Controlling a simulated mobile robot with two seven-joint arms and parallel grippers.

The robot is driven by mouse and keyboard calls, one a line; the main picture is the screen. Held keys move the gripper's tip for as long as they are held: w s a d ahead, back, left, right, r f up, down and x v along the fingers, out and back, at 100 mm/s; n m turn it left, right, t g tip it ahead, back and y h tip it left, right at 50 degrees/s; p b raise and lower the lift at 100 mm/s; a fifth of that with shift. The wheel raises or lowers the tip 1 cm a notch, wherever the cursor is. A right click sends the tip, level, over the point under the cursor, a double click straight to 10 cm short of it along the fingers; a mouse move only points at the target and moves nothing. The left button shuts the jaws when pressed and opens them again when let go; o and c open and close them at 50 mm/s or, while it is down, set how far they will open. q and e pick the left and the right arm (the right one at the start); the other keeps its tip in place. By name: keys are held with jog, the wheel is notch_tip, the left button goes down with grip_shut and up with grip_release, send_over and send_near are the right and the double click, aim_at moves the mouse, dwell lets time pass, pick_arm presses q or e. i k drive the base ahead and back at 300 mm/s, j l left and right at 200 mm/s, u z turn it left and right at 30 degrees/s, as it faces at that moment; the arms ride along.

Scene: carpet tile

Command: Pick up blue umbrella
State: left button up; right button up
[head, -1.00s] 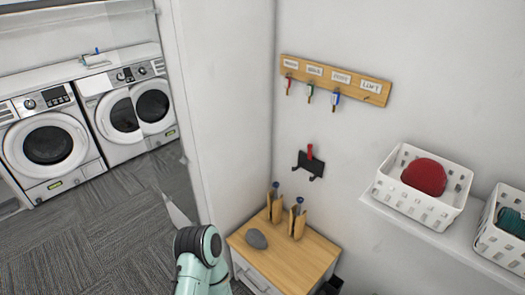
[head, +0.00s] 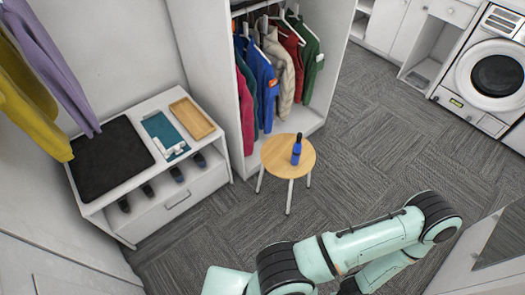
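A small blue object with a dark top, which looks like a folded umbrella (head: 296,150), stands on a round wooden stool (head: 275,160) near the middle of the head view. Nothing of mine touches it. A mint-green arm of mine crosses the lower right, in front of the stool and apart from it. Neither gripper can be made out in this view.
A white bench (head: 205,185) with a black mat (head: 108,158), a wooden tray (head: 192,118) and shoes stands at left. An open wardrobe with hanging jackets (head: 265,85) is behind the stool. A washing machine (head: 495,75) is at right. Carpet (head: 375,145) right of the stool is clear.

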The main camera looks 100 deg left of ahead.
aim_at(296, 151)
jog(key=u, duration=3.45)
jog(key=i+l+u, duration=0.1)
jog(key=u, duration=0.3)
jog(key=l+u, duration=0.65)
jog(key=u, duration=0.15)
jog(key=k+l+u, duration=0.1)
jog(key=l+u, duration=0.35)
jog(key=l, duration=0.6)
jog(key=l+u, duration=0.1)
jog(key=l, duration=0.95)
jog(key=i+l, duration=0.1)
jog(key=l, duration=0.15)
jog(key=i+l, duration=0.1)
jog(key=l, duration=0.15)
